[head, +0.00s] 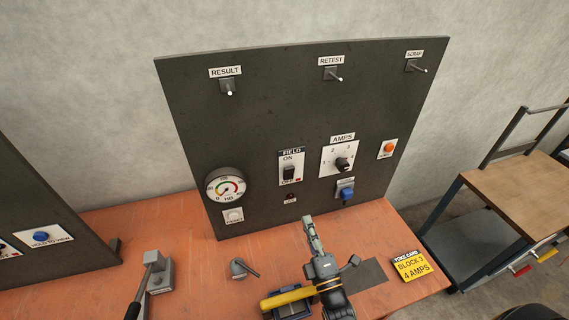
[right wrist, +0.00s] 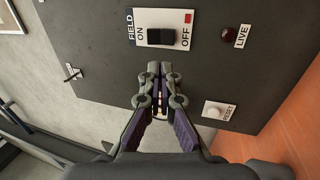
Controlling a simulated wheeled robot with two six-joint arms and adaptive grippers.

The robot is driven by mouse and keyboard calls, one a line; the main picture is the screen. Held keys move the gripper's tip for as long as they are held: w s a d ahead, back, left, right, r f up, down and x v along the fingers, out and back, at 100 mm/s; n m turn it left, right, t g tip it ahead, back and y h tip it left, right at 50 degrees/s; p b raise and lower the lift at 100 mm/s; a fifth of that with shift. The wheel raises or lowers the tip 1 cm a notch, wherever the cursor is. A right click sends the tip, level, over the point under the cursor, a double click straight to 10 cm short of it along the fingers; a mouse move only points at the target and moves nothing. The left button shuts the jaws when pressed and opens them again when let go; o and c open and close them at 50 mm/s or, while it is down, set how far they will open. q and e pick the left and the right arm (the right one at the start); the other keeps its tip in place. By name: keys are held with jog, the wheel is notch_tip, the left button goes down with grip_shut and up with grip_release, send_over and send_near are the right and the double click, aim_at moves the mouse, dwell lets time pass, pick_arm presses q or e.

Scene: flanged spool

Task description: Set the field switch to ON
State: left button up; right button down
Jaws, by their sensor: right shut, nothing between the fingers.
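The field switch (head: 289,172) is a black rocker on a white plate, low in the middle of the dark upright panel. ON is printed above it and OFF below it. In the right wrist view the rocker (right wrist: 161,37) lies just beyond the fingertips, with ON to its left and OFF to its right beside a red square. I cannot tell which way the rocker is set. My right gripper (head: 309,220) is shut and empty, below the switch in the head view; its fingertips (right wrist: 158,68) appear apart from the plate. My left gripper is not in view.
On the orange bench are a yellow card (head: 410,266), a small lever (head: 243,268) and a grey lever block (head: 158,272).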

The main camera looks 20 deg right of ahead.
send_near(290, 171)
jog(key=x, duration=0.6)
jog(key=shift+w+r, duration=0.15)
jog(key=shift+w, duration=0.2)
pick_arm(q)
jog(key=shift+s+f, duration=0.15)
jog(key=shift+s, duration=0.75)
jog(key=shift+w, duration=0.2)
